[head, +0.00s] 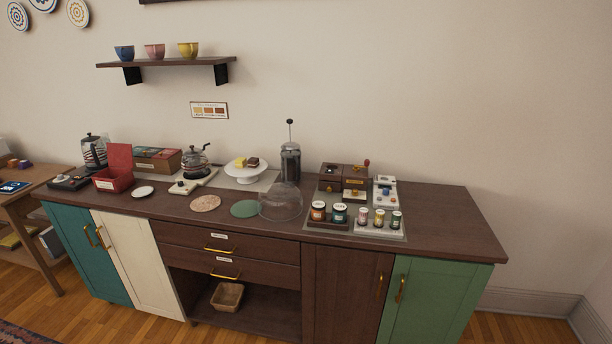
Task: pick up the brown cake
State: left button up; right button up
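The brown cake (253,161) is a small dark block on a white cake stand (246,173) at the back middle of the sideboard. A yellow cake (240,162) sits just left of it on the same stand. A clear glass dome (281,204) rests on the sideboard in front and to the right of the stand, apart from it. Neither of my grippers is in view.
The sideboard top (455,222) is clear at its right end. A French press (290,162) stands right of the stand, and a kettle (195,160) on a burner stands left. A green mat (244,209) and a round cork mat (205,203) lie in front.

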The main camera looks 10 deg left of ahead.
aim_at(254, 163)
jog(key=z, duration=0.2)
jog(key=k, duration=0.35)
jog(key=u, duration=0.75)
jog(key=i, duration=0.65)
jog(key=u, duration=0.5)
jog(key=i, duration=0.9)
jog(key=z, duration=0.45)
